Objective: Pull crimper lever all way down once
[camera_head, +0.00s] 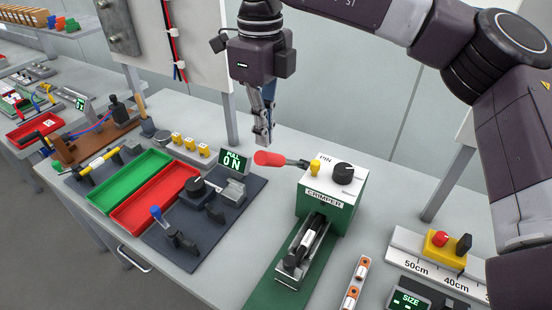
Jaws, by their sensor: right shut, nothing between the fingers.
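The crimper (347,213) is a green box with a white top, labelled CRIMPER, right of the picture's middle. Its lever (270,158) has a red grip on a dark rod and sticks out to the left from a yellow pivot (315,166), close to level. A black knob (343,173) sits on the box's top. My right gripper (263,138) points down with its fingers shut and empty, its tips just above the red grip in the picture. I cannot tell whether they touch it. My left gripper is not in view.
In front of the crimper is a metal holder with a black part (300,252). To the left lie a red tray (156,200), a green tray (130,182) and a dark board with a blue-tipped lever (156,212). A ruler (405,266) with a yellow block lies at right.

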